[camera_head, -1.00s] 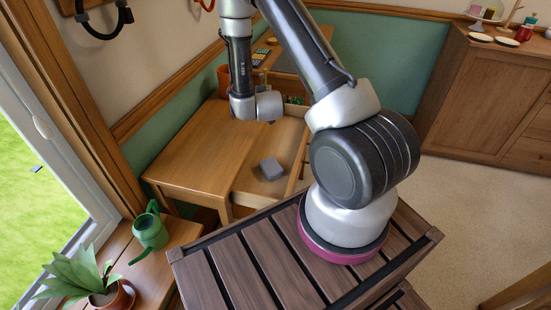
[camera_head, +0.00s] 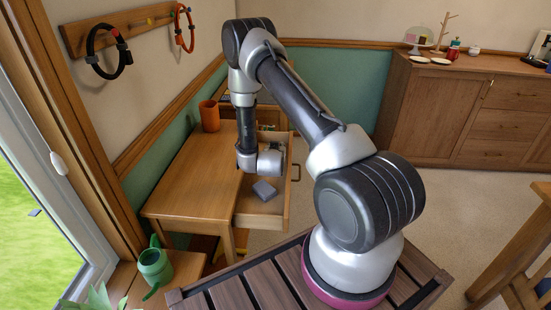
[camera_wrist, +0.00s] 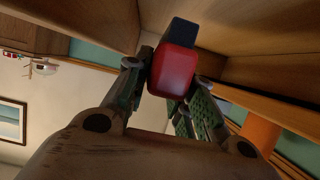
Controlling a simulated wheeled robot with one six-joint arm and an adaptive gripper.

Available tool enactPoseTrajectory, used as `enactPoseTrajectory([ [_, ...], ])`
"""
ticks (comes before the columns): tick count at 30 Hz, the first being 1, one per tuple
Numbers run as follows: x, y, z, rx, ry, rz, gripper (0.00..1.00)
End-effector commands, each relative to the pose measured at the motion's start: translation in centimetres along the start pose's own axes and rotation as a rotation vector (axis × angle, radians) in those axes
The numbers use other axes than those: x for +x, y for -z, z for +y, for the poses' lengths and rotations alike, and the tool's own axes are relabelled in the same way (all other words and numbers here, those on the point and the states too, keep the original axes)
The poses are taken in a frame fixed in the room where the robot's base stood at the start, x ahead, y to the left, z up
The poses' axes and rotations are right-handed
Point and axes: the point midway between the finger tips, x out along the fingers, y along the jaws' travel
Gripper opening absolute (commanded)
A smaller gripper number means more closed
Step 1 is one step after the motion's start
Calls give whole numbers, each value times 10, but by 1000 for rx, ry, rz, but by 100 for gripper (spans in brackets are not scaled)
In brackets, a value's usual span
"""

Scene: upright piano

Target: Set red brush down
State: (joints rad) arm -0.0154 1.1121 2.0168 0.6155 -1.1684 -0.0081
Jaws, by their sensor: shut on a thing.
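In the wrist view my gripper (camera_wrist: 171,76) is shut on the red brush (camera_wrist: 172,68), which has a rounded red body and a dark end (camera_wrist: 181,32). Brown wooden surfaces are close around it; I cannot tell whether the brush touches them. In the head view my wrist hangs over the open drawer of the wooden desk (camera_head: 185,185).
An orange cup (camera_head: 209,115) stands on the desk's back part and shows in the wrist view (camera_wrist: 259,133). A green watering can (camera_head: 154,266) stands at the lower left.

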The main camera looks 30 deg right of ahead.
Motion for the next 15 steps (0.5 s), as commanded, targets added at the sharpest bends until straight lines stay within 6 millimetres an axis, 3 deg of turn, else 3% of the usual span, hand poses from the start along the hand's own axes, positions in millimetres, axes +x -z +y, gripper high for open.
enactPoseTrajectory([
  [6, 12, -30, 0, -1, 0, -2, 1],
  [15, 13, -32, 0, 0, 1, -1, 1],
])
